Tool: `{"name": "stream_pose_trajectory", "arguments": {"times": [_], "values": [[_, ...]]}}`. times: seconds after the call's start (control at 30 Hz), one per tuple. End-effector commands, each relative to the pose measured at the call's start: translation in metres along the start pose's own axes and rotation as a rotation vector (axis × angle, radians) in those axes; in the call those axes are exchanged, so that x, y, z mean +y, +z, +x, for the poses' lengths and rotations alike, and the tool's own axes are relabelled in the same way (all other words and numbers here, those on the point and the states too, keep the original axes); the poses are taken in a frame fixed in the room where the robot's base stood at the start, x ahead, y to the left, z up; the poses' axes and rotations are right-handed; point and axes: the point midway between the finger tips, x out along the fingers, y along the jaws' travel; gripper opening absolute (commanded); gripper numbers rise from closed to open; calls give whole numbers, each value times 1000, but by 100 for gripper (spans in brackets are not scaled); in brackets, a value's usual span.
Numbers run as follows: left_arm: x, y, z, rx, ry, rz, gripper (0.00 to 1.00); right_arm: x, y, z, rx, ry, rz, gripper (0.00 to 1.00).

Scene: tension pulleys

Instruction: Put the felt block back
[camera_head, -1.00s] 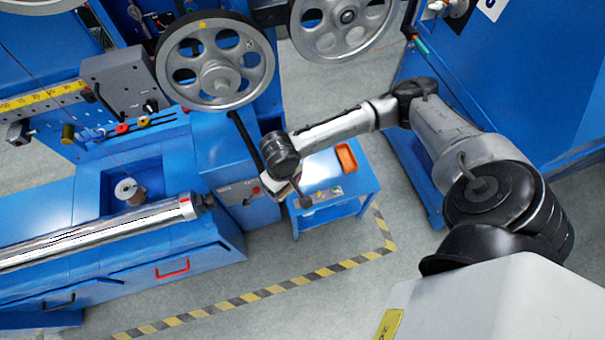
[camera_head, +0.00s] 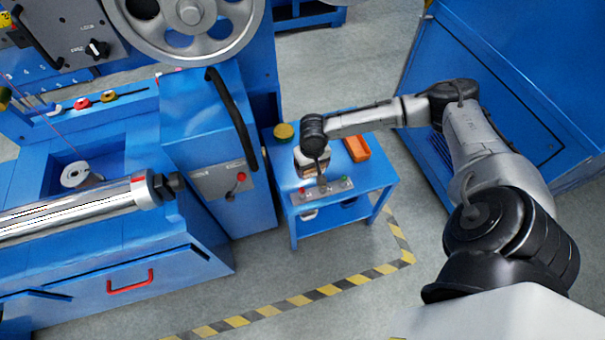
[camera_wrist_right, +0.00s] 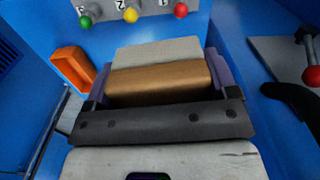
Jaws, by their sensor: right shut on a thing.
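The felt block (camera_wrist_right: 158,82) shows in the right wrist view as a brown block with a pale grey face. My right gripper (camera_wrist_right: 160,72) is shut on it, with a purple finger at each side. In the head view my right gripper (camera_head: 312,164) is over the small blue side table (camera_head: 375,176), between its front panel and its back edge. The arm hides most of the block there, and I cannot tell whether it touches the tabletop. My left gripper is not in view.
An orange bin (camera_head: 356,147) stands right of the gripper on the table. A yellow-green round thing (camera_head: 284,132) is at the back left. A panel with coloured knobs (camera_head: 322,190) lines the front. The large blue machine (camera_head: 200,120) stands close on the left.

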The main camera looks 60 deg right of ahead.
Motion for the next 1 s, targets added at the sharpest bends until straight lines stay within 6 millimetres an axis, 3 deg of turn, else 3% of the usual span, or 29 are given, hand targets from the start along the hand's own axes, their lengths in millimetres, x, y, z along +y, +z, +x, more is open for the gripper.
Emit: {"name": "stream_pose_trajectory", "arguments": {"times": [0.03,0.1,0.53,1.0], "values": [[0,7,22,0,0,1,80,7,-5,23,2,3,18,57],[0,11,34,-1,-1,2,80,14,-10,36,1,2,35,57],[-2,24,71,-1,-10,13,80,34,-36,74,1,-1,86,57],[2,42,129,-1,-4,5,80,30,-124,127,1,-3,87,57]]}}
